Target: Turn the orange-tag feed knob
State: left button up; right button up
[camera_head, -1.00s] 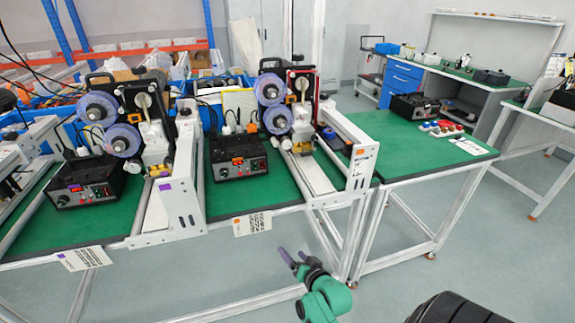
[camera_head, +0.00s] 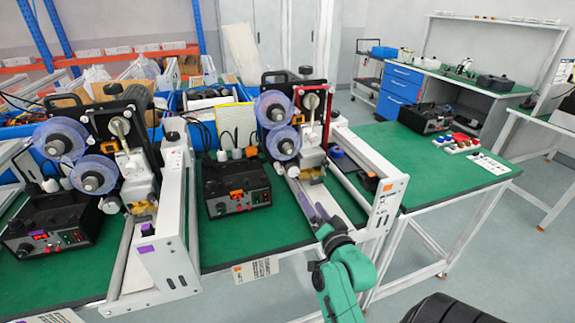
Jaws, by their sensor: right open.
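The orange-tag station stands on the middle green bench, with an orange tag on its white end plate (camera_head: 388,188) and another on the card (camera_head: 256,269) at the bench front. Its black control box (camera_head: 237,187) has an orange label on top and a small dark knob (camera_head: 221,207) at the left of its front panel. The reel machine behind has a round pale knob (camera_head: 312,101) near its top. I cannot tell which is the feed knob. My right gripper (camera_head: 320,214) is open and empty near the bench's front edge, right of the box, apart from both knobs. My left gripper is out of view.
A purple-tag station with a similar machine (camera_head: 132,165) and box (camera_head: 48,225) stands at the left. White rails and end plates (camera_head: 165,260) divide the bench. The green bench top (camera_head: 390,145) at the right has free room beside a black box (camera_head: 425,117) and coloured buttons.

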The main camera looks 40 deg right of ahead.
jog(key=p, duration=0.1)
send_near(294, 173)
jog(key=p+x, duration=0.1)
jog(key=x, duration=0.7)
jog(key=shift+w, duration=0.15)
jog(key=shift+w+d+r, duration=0.1)
jog(key=shift+w, duration=0.15)
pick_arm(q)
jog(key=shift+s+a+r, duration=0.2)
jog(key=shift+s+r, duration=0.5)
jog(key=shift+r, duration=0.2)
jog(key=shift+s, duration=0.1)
pick_arm(e)
grip_shut()
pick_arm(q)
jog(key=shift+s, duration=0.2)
